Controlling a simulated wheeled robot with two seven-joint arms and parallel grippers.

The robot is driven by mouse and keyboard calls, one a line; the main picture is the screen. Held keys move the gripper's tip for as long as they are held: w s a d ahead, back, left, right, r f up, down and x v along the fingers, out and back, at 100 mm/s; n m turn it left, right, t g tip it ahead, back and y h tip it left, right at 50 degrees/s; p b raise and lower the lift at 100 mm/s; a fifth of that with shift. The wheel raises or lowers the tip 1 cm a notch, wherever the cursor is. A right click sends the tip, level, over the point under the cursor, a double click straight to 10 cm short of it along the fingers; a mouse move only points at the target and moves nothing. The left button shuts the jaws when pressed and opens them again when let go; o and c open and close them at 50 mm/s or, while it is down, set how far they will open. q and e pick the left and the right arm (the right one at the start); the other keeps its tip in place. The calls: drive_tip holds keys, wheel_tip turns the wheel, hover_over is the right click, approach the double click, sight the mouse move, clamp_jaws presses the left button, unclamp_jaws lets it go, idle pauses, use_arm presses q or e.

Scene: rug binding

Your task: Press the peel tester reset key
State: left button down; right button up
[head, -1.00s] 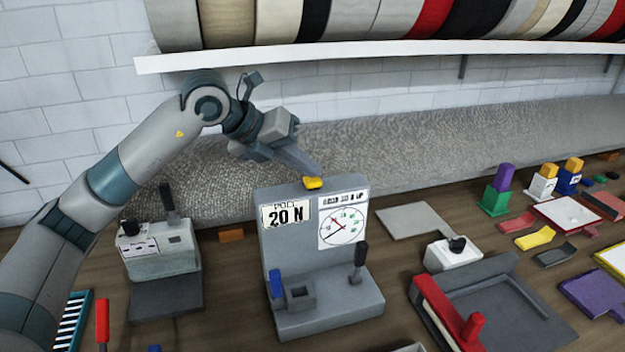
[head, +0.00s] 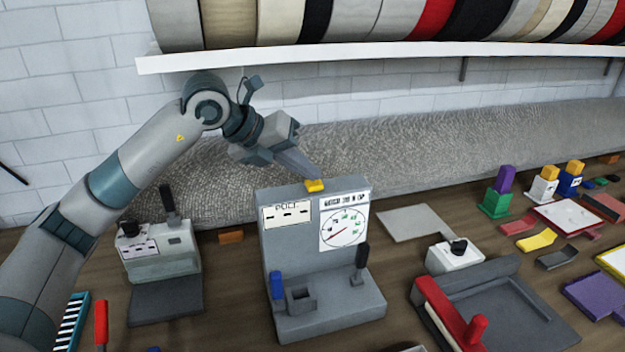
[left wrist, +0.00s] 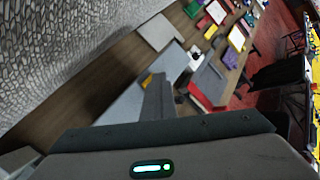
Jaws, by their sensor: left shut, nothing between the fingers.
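The grey peel tester (head: 318,228) stands upright on the bench in the middle of the head view. Its display (head: 287,214) shows dashes, and its round dial (head: 344,228) has a needle. A yellow key (head: 314,187) sits on its top edge. My left gripper (head: 317,178) is shut and empty, its fingertips pointing down onto the yellow key and appearing to touch it. In the left wrist view the shut fingers (left wrist: 158,96) partly cover the yellow key (left wrist: 146,82). My right gripper is not in view.
A grey machine with a lever (head: 160,252) stands left of the tester. A grey tray with a red bar (head: 495,300) and a white block with a black knob (head: 453,256) are to the right. A white shelf (head: 400,52) with rolls hangs above; a rolled rug (head: 450,140) lies behind.

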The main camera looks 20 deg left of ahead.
sight(309, 184)
use_arm(q)
drive_tip(key=shift+f, duration=0.2)
drive_tip(key=shift+w+d+r+p, duration=0.15)
drive_tip(key=shift+r+p, duration=0.1)
drive_tip(key=shift+r, duration=0.2)
drive_tip(key=shift+s+d+r+p, duration=0.1)
drive_tip(key=shift+r+p, duration=0.1)
drive_tip(key=shift+r, duration=0.3)
drive_tip(key=shift+a, duration=0.1)
drive_tip(key=shift+r, duration=0.1)
drive_tip(key=shift+r+p, duration=1.3)
drive_tip(key=shift+r, duration=1.2)
drive_tip(key=shift+f, duration=0.1)
